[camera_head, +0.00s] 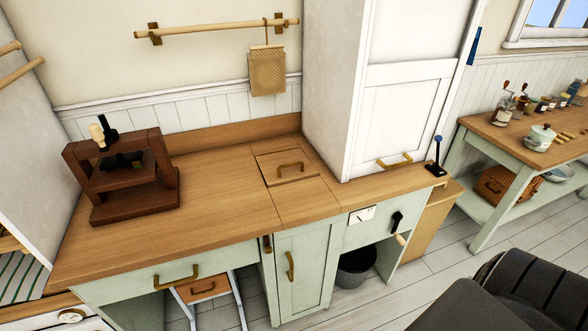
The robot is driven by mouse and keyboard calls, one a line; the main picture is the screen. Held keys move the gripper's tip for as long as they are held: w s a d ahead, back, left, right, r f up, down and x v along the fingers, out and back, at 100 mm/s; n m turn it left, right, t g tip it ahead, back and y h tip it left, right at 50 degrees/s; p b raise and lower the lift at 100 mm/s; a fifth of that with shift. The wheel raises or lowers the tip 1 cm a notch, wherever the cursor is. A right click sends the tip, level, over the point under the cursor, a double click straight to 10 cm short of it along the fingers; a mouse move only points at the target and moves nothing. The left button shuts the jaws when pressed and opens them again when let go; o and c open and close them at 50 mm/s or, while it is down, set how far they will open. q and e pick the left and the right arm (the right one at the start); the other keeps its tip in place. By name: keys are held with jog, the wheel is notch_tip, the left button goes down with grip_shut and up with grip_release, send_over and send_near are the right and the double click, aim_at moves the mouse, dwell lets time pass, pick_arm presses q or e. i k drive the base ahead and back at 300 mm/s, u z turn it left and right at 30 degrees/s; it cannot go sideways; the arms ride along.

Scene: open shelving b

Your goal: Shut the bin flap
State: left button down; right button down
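A square wooden flap (284,164) with a brass handle (291,167) is set in the wooden counter top, left of the tall white cabinet. A dark line shows along its front edge. I cannot tell for sure whether it is flush or slightly raised. A pale green cupboard front (304,268) with a vertical brass handle is below that part of the counter. Neither of my grippers is in view.
A dark red wooden press (122,178) stands on the counter's left. A tall white cabinet (400,90) rises right of the flap. A dark bucket (356,266) is under the counter. The counter between press and flap is clear.

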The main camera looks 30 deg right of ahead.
aim_at(285, 161)
jog(key=u, duration=0.5)
jog(key=k, duration=0.6)
jog(key=u, duration=0.4)
jog(key=i, duration=1.6)
jog(key=z, duration=1.5)
jog(key=i, duration=0.55)
jog(key=z, duration=0.45)
